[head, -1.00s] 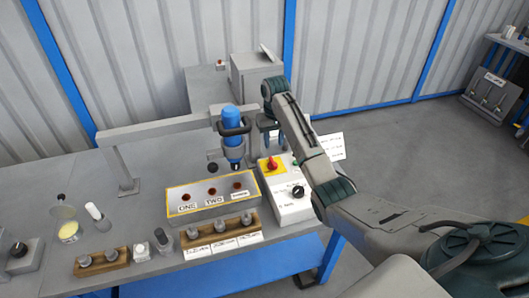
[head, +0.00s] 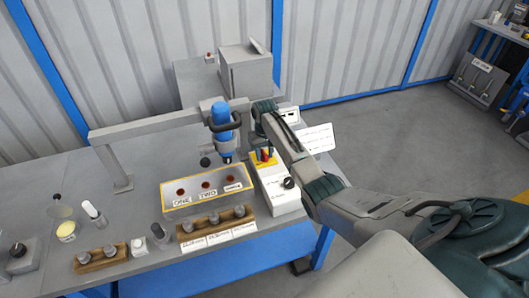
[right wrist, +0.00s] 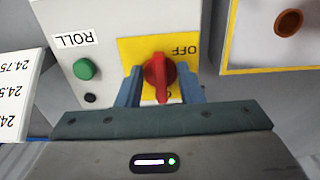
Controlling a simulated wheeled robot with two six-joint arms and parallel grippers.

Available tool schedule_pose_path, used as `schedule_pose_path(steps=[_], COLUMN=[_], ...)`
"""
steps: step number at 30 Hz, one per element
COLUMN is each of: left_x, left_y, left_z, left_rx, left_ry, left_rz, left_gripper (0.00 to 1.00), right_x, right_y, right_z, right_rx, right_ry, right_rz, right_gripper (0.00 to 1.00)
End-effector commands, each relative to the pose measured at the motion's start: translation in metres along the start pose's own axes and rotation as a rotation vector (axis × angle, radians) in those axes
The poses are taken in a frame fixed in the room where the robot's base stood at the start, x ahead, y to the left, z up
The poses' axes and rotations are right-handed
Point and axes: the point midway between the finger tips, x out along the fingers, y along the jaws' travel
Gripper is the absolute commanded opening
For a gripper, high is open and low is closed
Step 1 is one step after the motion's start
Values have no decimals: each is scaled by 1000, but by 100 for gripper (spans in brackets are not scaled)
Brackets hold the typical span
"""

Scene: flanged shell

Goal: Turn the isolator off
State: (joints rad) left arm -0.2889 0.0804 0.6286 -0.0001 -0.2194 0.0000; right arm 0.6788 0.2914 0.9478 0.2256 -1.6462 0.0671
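The isolator is a red rotary handle (right wrist: 159,76) on a yellow plate (right wrist: 128,48), on a white control box (right wrist: 101,22). In the right wrist view its grip points down the picture, towards my gripper's body. An upside-down OFF label shows at the plate's upper right; the lower label is mostly hidden. My right gripper (right wrist: 159,71) is open, with one finger on each side of the red handle. In the head view my right gripper (head: 264,150) is over the box's yellow plate and partly hides the handle. My left gripper is out of view.
Beside the isolator are a green button (right wrist: 86,69) and a ROLL label. The yellow-edged panel (head: 205,199) stands left of the box, with a blue tool (head: 221,118) on an arm behind it. A wooden block (head: 216,222) with several pegs is in front.

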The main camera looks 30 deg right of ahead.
Motion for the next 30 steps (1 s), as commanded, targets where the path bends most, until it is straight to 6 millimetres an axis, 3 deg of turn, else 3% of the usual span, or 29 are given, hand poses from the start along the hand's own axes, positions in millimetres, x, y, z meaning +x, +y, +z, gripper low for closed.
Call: schedule_pose_path(steps=[4,9,10,20,30], left_x=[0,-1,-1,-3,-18], left_y=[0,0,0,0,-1], left_z=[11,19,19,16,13], left_rx=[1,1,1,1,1], left_ry=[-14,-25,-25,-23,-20], left_rz=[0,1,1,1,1], left_gripper=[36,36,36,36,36], right_x=[0,0,0,-2,-4], right_y=[0,0,0,0,1], right_z=[0,0,0,0,-1], right_rx=[0,0,0,-27,-225], right_ry=[0,0,0,0,0], right_rz=[0,0,0,0,0], right_gripper=[34,2,0,0,0])
